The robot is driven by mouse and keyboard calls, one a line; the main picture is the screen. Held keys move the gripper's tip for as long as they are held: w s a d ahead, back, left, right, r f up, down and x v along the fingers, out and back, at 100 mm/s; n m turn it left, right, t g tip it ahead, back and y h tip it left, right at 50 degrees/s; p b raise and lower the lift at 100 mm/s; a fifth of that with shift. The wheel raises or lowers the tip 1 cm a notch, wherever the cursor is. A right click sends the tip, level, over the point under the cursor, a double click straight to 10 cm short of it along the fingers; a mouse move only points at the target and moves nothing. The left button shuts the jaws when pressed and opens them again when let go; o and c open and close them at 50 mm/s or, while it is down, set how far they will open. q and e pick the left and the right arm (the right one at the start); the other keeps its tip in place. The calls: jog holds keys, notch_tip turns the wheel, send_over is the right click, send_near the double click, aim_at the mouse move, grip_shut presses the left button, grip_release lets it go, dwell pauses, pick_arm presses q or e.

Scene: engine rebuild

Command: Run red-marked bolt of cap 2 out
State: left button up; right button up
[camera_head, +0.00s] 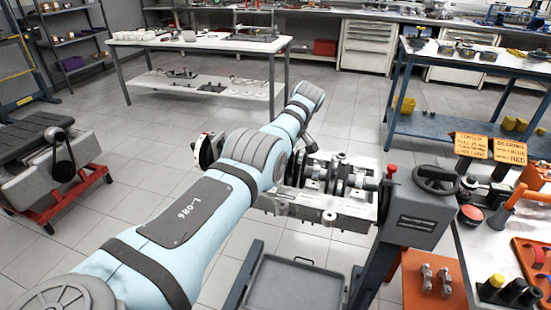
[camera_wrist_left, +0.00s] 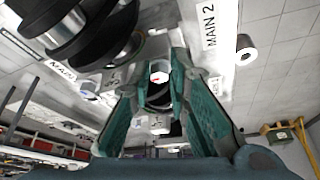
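The engine block (camera_head: 335,206) with its crankshaft (camera_head: 345,172) is on the stand in the head view. In the left wrist view, a pale hex bolt head (camera_wrist_left: 159,71) with a small red mark shows between my fingertips. A second pale bolt head (camera_wrist_left: 160,124) shows lower in the gap. A "MAIN 2" label (camera_wrist_left: 216,42) is to the right. My left gripper (camera_wrist_left: 161,62) has its teal fingers apart, one on each side of the marked bolt head, with no clear contact. In the head view my arm hides this gripper. My right gripper is not in view.
The stand's handwheel (camera_head: 437,179) and red knob (camera_head: 392,169) are right of the block. A grey tray (camera_head: 293,287) is below it. A tool table with an orange tray (camera_head: 532,254) stands at the right. Crankshaft webs (camera_wrist_left: 85,30) crowd the wrist view's upper left.

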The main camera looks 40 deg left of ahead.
pick_arm(q)
jog(key=shift+o, duration=1.3)
jog(key=shift+a, duration=0.1)
jog(key=v, duration=0.8)
